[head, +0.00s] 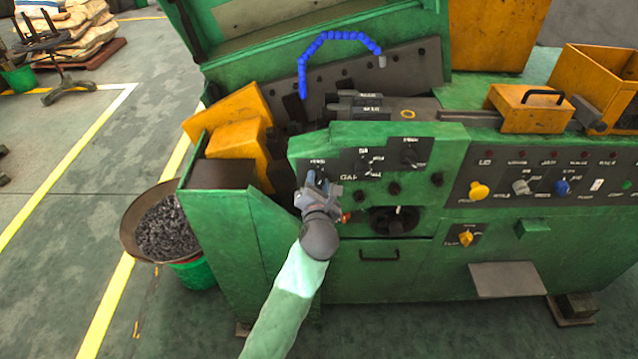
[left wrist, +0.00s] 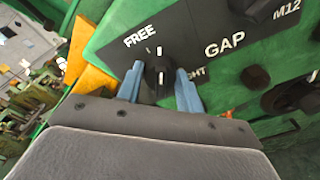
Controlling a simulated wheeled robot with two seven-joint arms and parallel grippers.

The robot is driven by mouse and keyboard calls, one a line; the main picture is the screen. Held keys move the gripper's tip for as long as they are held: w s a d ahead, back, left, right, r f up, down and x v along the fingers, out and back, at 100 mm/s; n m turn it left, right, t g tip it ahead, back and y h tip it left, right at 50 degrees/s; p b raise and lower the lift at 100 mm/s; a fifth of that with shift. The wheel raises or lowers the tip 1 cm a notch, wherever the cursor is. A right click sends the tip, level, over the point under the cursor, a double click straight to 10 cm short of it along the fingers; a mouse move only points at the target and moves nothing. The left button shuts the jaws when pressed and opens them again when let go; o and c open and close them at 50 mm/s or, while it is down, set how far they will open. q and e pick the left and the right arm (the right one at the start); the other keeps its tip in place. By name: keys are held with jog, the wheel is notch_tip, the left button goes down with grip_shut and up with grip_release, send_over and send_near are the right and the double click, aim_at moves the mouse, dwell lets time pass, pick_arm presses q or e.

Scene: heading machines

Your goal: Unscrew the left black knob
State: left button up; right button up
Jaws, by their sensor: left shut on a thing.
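The left black knob (left wrist: 158,76) sits on the black label plate between the words FREE and, partly hidden, TIGHT, with a white line on its face. My left gripper (head: 314,184) reaches up to the left end of the green machine's front and covers this knob in the head view. In the left wrist view, the blue-grey fingers of the left gripper (left wrist: 160,87) stand on either side of the knob, shut on it. The knob still sits at the panel. My right gripper is not in view.
More black knobs sit to the right, including the upper-right knob (head: 411,154) and a lower small knob (head: 393,188). A large dark dial (head: 393,221) is below. A pan of dark metal parts (head: 165,228) stands left of the machine.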

pick_arm(q)
jog(key=shift+f+n, duration=0.1)
jog(key=shift+n, duration=1.1)
jog(key=shift+a+n+h+b, duration=0.1)
jog(key=shift+n+h+b, duration=0.3)
jog(key=shift+n, duration=0.8)
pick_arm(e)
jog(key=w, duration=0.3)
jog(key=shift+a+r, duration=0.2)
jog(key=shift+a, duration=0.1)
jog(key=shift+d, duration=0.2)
pick_arm(q)
jog(key=o, duration=0.8)
jog(key=shift+o, duration=0.9)
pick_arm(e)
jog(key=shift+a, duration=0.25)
